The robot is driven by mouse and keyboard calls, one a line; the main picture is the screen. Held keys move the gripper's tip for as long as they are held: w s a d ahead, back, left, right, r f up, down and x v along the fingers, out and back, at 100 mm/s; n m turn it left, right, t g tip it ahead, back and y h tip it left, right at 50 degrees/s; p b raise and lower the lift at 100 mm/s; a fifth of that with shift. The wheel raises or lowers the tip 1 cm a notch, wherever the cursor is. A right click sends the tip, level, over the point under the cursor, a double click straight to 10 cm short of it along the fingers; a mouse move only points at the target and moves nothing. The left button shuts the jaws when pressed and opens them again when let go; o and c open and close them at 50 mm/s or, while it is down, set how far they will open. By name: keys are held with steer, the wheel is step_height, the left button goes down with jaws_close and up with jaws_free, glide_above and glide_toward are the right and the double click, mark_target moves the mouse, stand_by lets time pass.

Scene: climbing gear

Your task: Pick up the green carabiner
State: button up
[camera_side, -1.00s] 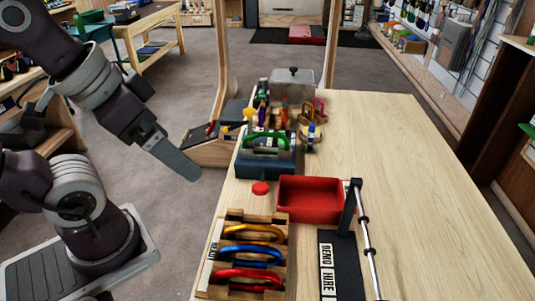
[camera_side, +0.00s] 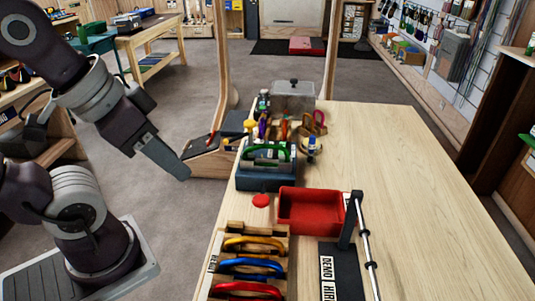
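The green carabiner (camera_side: 265,148) rests on top of a dark blue-grey box (camera_side: 264,180) near the left edge of the table, behind the red tray. My gripper (camera_side: 180,171) is in the air to the left of that box, clear of the table, pointing down and to the right. It is apart from the carabiner. Its fingers show edge-on as one grey shape, so I cannot tell whether they are open or shut.
A wooden rack with yellow (camera_side: 254,243), blue (camera_side: 252,264) and red (camera_side: 248,288) carabiners stands at the front left of the table. A red tray (camera_side: 311,228) and a rod on a dark post (camera_side: 349,225) are beside it. The table's right side (camera_side: 420,190) is clear.

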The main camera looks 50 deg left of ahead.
steer(key=m+g+h, duration=0.1)
steer(key=m+g, duration=0.6)
steer(key=m, duration=0.2)
glide_above(268, 147)
steer(key=a, duration=0.2)
step_height(268, 147, down, 6)
steer(key=f, duration=0.3)
steer(key=d+f, duration=0.1)
steer(key=f, duration=0.2)
steer(key=shift+w+d+f, duration=0.15)
steer(key=shift+d+f, duration=0.05)
steer(key=shift+f, duration=0.45)
jaws_close()
